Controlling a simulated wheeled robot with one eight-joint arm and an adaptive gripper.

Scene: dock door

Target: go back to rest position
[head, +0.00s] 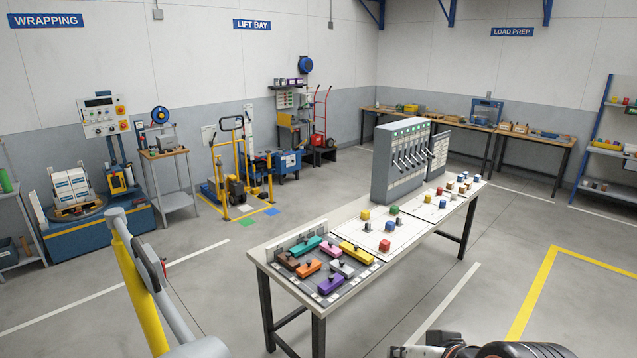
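My gripper (428,349) shows only in part at the bottom edge of the head view, right of centre. Dark ribbed and metal parts of it are in the picture, and the rest is cut off by the frame. It is in front of the long table (262,256) and to the right of its near end, apart from it in the picture. I see nothing held in it, but its fingers are not clear enough to tell whether they are open or shut.
The table carries colored handled blocks (306,267), small colored cubes (384,246) and a grey lever cabinet (381,163). Workbenches (540,136) line the back wall; a shelf (607,150) stands at right. A wrapping machine (97,221) stands at left. Floor right of the table is clear.

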